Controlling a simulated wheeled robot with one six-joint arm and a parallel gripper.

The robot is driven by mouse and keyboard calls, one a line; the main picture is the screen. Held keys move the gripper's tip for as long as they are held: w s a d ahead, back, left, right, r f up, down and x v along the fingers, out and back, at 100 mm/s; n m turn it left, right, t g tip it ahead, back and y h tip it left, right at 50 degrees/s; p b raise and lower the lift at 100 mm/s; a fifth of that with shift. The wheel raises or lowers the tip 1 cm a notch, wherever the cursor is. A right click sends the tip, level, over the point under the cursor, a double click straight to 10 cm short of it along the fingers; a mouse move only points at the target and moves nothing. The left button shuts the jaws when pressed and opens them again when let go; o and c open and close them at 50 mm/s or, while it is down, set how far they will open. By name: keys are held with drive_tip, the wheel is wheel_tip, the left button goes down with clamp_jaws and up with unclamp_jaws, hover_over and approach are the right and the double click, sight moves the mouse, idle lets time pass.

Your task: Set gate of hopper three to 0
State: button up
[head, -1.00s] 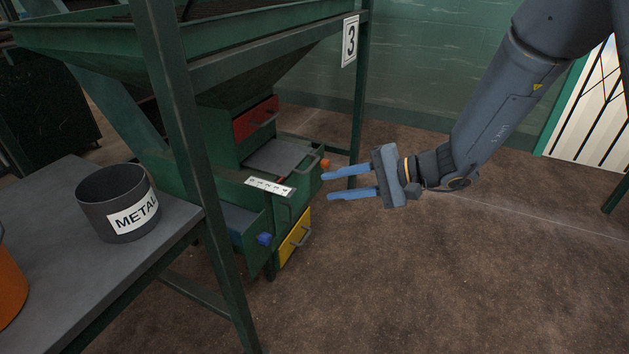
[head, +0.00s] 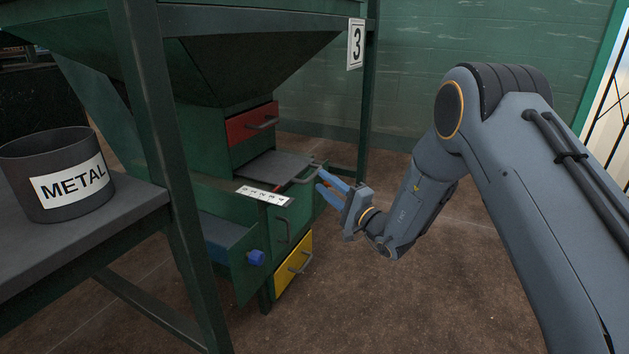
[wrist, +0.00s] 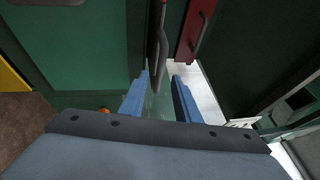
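Hopper three (head: 240,70) carries a "3" sign (head: 356,43) on its frame. Below its funnel, a grey gate plate (head: 270,167) sticks out, with a bar handle (head: 305,174) at its right end. A white numbered scale (head: 263,195) lies on the green housing in front of the plate; its figures are too small to read. My gripper (head: 321,178) is open at the handle. In the wrist view, a dark bar handle (wrist: 158,40) shows ahead of and between the blue fingers (wrist: 160,92); I cannot tell whether they touch it.
A red drawer (head: 250,124) is above the plate; a yellow drawer (head: 292,265) and a blue knob (head: 256,257) are below. A table (head: 75,245) with a METAL bin (head: 60,185) and a green post (head: 160,130) stand left. The floor (head: 400,310) is clear.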

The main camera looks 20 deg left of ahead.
sight(314, 173)
drive_tip(key=shift+b+x, duration=0.9)
drive_tip(key=shift+x, duration=1.8)
clamp_jaws()
